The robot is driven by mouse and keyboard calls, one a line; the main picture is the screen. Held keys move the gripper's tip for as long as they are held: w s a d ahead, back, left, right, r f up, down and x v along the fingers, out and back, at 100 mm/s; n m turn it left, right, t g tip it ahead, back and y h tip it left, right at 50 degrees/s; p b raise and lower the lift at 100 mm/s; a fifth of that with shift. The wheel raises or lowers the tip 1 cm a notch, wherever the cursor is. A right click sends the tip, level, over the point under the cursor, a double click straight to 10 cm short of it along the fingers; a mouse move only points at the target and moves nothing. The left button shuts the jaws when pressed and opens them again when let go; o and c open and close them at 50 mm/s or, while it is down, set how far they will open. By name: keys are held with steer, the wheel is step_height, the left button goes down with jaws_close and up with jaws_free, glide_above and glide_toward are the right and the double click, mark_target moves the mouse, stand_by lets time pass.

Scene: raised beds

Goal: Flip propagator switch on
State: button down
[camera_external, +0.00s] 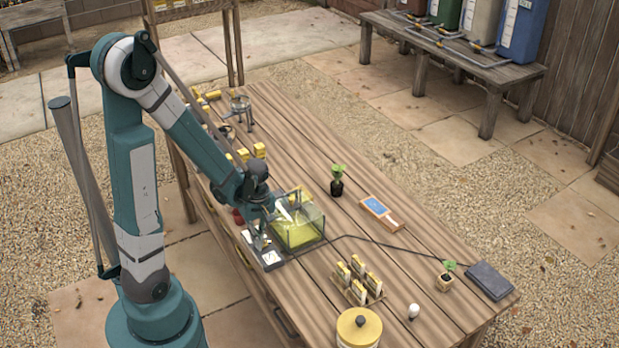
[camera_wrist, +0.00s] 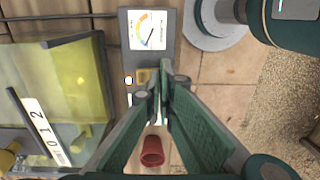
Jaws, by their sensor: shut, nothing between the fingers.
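The propagator (camera_external: 312,228) is a clear-walled box with a yellow-green inside, on the wooden table. It also shows at the left of the wrist view (camera_wrist: 85,75). A grey control box (camera_external: 268,257) stands beside it.
A red pot (camera_wrist: 152,152) lies below the fingers in the wrist view. A numbered white strip (camera_wrist: 40,130) is on the propagator. Yellow packets in a rack (camera_external: 358,280), a yellow-lidded tin (camera_external: 359,326) and a seedling (camera_external: 337,180) stand on the table. The table's right side has free room.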

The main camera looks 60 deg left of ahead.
steer(key=shift+w+r, duration=0.15)
steer(key=shift+w, duration=0.25)
steer(key=shift+r, duration=0.2)
steer(key=r+p, duration=0.3)
steer(key=r, duration=0.1)
steer(key=shift+s+r, duration=0.1)
steer(key=shift+s, duration=0.15)
step_height(320, 180, up, 9)
steer(key=p, duration=0.2)
glide_above(256, 249)
steer(key=shift+r, duration=0.15)
stand_by(0.5)
steer(key=shift+d+r, duration=0.1)
stand_by(0.5)
